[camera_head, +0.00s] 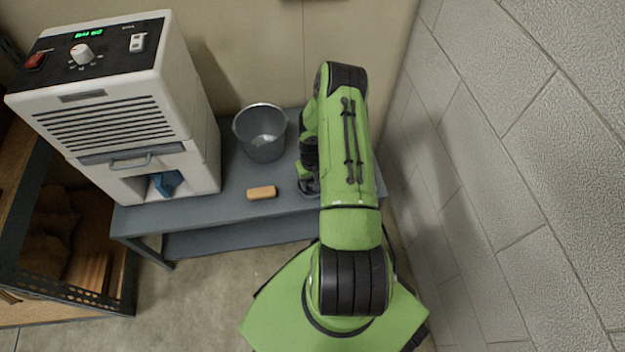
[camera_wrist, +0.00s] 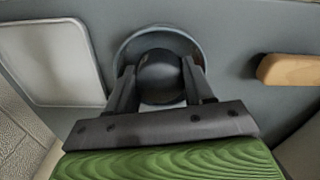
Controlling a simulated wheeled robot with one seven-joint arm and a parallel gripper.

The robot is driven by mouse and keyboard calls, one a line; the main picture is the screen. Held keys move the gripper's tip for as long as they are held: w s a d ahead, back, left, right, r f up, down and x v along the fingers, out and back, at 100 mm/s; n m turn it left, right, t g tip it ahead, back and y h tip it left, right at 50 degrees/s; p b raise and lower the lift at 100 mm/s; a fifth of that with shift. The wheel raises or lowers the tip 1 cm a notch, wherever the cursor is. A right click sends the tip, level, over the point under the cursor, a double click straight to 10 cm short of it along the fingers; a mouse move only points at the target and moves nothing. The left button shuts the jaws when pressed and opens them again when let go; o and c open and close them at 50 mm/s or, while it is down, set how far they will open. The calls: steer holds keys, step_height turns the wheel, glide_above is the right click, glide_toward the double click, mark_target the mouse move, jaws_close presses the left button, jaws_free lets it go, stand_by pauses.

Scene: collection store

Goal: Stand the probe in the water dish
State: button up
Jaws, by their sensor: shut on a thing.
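In the wrist view, my gripper (camera_wrist: 159,80) is shut on a dark, round-topped thing, which I take to be the probe (camera_wrist: 160,72). One finger lies on each side of it. The round grey water dish (camera_wrist: 126,50) shows behind and around the probe, its rim visible on the far side and at the sides. From above, I cannot tell whether the probe's lower end touches the dish's bottom or hangs over it. In the head view, my arm hides most of the gripper, probe and dish at the right end of the grey bench (camera_head: 232,178).
A wooden-coloured block (camera_head: 262,192) lies left of my gripper; it shows at right in the wrist view (camera_wrist: 290,70). A metal bucket (camera_head: 262,135) stands behind. A white dehumidifier (camera_head: 120,110) fills the bench's left. A pale flat tray (camera_wrist: 52,62) and block wall (camera_head: 500,150) are close by.

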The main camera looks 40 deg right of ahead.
steer(key=shift+f, duration=0.15)
steer(key=o, duration=0.9)
steer(key=shift+c, duration=0.2)
